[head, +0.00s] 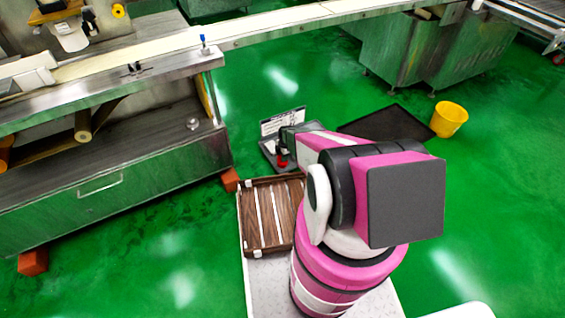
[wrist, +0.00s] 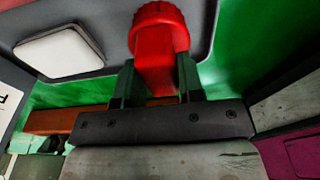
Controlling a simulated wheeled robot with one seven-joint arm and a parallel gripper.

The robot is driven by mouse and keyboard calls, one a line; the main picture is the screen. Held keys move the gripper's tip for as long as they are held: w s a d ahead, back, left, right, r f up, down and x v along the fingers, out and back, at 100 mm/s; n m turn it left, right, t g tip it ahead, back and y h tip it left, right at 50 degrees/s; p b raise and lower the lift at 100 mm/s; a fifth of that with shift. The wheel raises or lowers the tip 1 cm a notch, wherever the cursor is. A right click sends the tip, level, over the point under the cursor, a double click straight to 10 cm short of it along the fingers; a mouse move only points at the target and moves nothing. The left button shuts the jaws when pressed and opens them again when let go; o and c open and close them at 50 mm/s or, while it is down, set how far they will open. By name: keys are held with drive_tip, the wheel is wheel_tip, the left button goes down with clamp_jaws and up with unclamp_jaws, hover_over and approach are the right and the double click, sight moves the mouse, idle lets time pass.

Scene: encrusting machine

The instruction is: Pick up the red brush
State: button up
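The red brush (head: 282,161) shows as a small red patch beside a grey holder in the head view. In the wrist view the red brush (wrist: 157,50) has a round ribbed end at the top and a narrower body. My gripper (wrist: 157,75) has one dark finger on each side of that body, with no clear gap to either finger. The gripper is shut on the brush. The grey holder (head: 266,146) with a white sign stands next to it. In the head view my arm hides much of this area, including most of the gripper.
A brown slatted wooden tray (head: 257,212) lies on a white speckled top (head: 258,285) left of my arm. A steel machine (head: 120,180) stands on the left. A dark mat (head: 388,125) and yellow bucket (head: 449,118) are on the green floor. The right floor is clear.

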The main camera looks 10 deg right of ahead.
drive_tip(key=c, duration=0.4)
drive_tip(key=shift+r, duration=0.15)
drive_tip(key=shift+s+r, duration=0.1)
drive_tip(key=shift+r, duration=0.75)
wheel_tip(320, 180, up, 2)
drive_tip(key=shift+r, duration=0.1)
drive_tip(key=s+a+r, duration=0.1)
drive_tip(key=s+r, duration=0.1)
drive_tip(key=s, duration=0.1)
drive_tip(key=s+r, duration=0.2)
drive_tip(key=s, duration=0.2)
drive_tip(key=s+a+r, duration=0.1)
drive_tip(key=s+r, duration=0.2)
drive_tip(key=s, duration=0.1)
drive_tip(key=shift+s+a, duration=0.1)
drive_tip(key=shift+a, duration=0.25)
